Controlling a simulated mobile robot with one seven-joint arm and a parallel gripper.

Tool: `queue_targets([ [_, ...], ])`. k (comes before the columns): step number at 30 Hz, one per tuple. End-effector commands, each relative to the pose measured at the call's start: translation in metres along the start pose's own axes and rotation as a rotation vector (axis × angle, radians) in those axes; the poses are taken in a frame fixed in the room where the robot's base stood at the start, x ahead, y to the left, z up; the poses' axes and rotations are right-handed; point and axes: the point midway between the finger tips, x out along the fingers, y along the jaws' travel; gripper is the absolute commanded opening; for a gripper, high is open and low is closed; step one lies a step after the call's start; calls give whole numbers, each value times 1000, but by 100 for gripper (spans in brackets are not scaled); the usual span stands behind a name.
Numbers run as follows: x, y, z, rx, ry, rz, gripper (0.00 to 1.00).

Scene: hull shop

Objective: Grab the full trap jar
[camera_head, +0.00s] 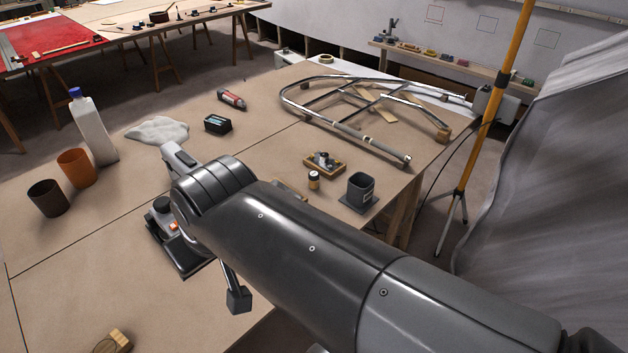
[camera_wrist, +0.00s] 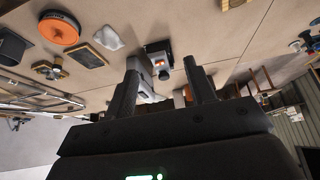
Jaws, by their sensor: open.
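My gripper (camera_wrist: 162,64) shows in the wrist view with its two dark fingers apart and nothing held between them. A grey and black device with an orange knob (camera_wrist: 166,74) lies beyond the fingertips, with a pale grey piece beside it. In the head view this device (camera_head: 163,222) is partly hidden by my arm. I cannot pick out the full trap jar with certainty.
A bent metal tube frame (camera_head: 345,128) covers the back right of the bench. A white bottle (camera_head: 92,130), an orange cup (camera_head: 76,167) and a dark brown cup (camera_head: 48,198) stand at the left. A yellow pole (camera_head: 490,115) rises beyond the right edge.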

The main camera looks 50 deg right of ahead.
Motion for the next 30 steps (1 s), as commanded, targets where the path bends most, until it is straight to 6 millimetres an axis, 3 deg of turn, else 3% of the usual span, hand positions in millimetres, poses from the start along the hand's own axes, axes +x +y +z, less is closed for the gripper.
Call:
queue_targets([
  [3,0,0,0,0,0,0,60],
  [11,0,1,-1,1,-1,2,61],
  [14,0,4,-10,5,-12,15,61],
  [20,7,28,-56,24,-70,74,61],
  [30,42,98,-139,63,-191,154,61],
])
